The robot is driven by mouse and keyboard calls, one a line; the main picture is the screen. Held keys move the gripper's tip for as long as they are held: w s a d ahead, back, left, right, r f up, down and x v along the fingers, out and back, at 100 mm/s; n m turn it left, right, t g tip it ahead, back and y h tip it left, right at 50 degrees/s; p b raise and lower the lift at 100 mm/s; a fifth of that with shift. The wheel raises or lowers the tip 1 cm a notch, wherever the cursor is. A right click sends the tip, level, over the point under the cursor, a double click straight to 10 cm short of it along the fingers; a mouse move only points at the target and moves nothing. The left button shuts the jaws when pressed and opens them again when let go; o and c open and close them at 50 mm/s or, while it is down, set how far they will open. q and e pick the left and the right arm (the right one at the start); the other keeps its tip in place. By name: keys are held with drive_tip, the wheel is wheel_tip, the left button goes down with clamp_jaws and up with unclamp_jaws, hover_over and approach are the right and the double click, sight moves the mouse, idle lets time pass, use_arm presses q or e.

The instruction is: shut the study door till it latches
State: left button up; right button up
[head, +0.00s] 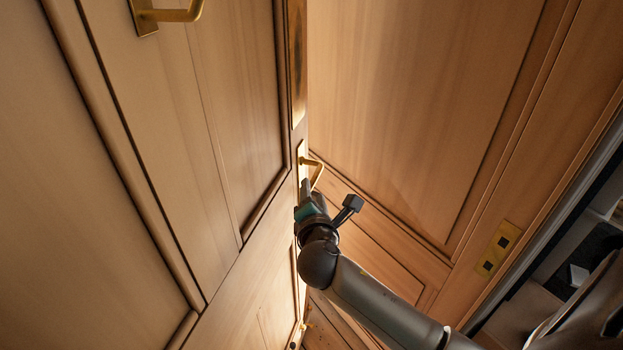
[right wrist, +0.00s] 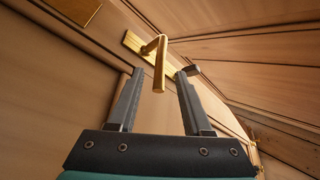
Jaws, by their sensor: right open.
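A wooden panelled door (head: 265,275) runs down the middle-left of the head view, seen at a steep slant. A brass lever handle (head: 317,168) stands out from it. My right gripper (head: 305,186) is right at this handle, its jaws partly hidden by the wrist. In the right wrist view the gripper (right wrist: 159,82) is open, and the brass lever (right wrist: 160,65) shows between its two fingertips. I cannot tell whether either finger touches it. My left gripper is not in view.
A brass plate with two dark holes (head: 497,247) sits in the wood at right. Another brass handle (head: 165,13) is at upper left. Wooden panelling (head: 420,100) stands close to the right of the gripper. Shelves (head: 535,300) show at lower right.

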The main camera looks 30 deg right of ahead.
drive_tip(key=b+x, duration=0.1)
drive_tip(key=x, duration=0.7)
drive_tip(key=shift+w+d, duration=0.15)
drive_tip(key=shift+w, duration=0.15)
drive_tip(key=shift+f, duration=0.1)
drive_tip(key=shift+c, duration=0.3)
clamp_jaws()
idle(0.7)
